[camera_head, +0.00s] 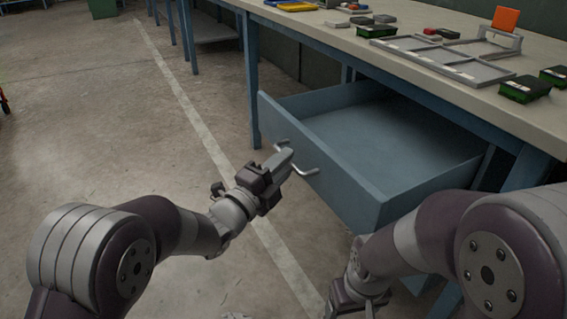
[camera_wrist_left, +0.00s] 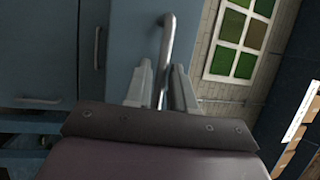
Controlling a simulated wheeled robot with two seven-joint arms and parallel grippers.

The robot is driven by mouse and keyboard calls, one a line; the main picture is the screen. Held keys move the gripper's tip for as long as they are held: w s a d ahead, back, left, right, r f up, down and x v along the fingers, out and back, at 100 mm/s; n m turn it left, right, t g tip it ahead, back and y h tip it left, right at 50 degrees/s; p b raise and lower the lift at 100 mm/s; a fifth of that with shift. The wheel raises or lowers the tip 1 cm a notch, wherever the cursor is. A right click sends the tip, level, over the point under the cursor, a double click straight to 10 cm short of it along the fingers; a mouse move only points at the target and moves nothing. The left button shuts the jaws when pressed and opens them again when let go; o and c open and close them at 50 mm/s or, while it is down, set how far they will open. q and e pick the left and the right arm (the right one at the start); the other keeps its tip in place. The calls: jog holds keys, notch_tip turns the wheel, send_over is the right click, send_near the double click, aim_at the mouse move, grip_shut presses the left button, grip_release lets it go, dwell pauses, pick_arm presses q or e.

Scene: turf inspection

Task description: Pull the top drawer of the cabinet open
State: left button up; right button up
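The blue-grey top drawer (camera_head: 330,185) is under the bench on the right and stands pulled well out, its empty inside showing. The handle (camera_head: 306,170) nearer the middle is at my left gripper (camera_head: 284,160). In the left wrist view the handle bar (camera_wrist_left: 167,45) runs between the two fingers of the gripper (camera_wrist_left: 163,88), which are close together around it. The exact contact is hard to see. My right gripper (camera_head: 352,292) is low in front of the drawer, partly cut off by the frame, its fingers unclear.
The workbench (camera_head: 420,50) above the drawer holds a grey frame (camera_head: 455,65), green-black boxes (camera_head: 525,88) and an orange piece (camera_head: 505,18). The concrete floor (camera_head: 100,120) to the left is clear. A paned window (camera_wrist_left: 240,40) shows in the left wrist view.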

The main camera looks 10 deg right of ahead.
pick_arm(q)
jog(key=shift+o, duration=0.6)
jog(key=p+v, duration=0.3)
jog(key=v, duration=0.9)
jog(key=shift+s+a+p, duration=0.2)
jog(key=shift+a+p, duration=0.05)
jog(key=shift+p, duration=0.15)
jog(key=shift+f, duration=0.1)
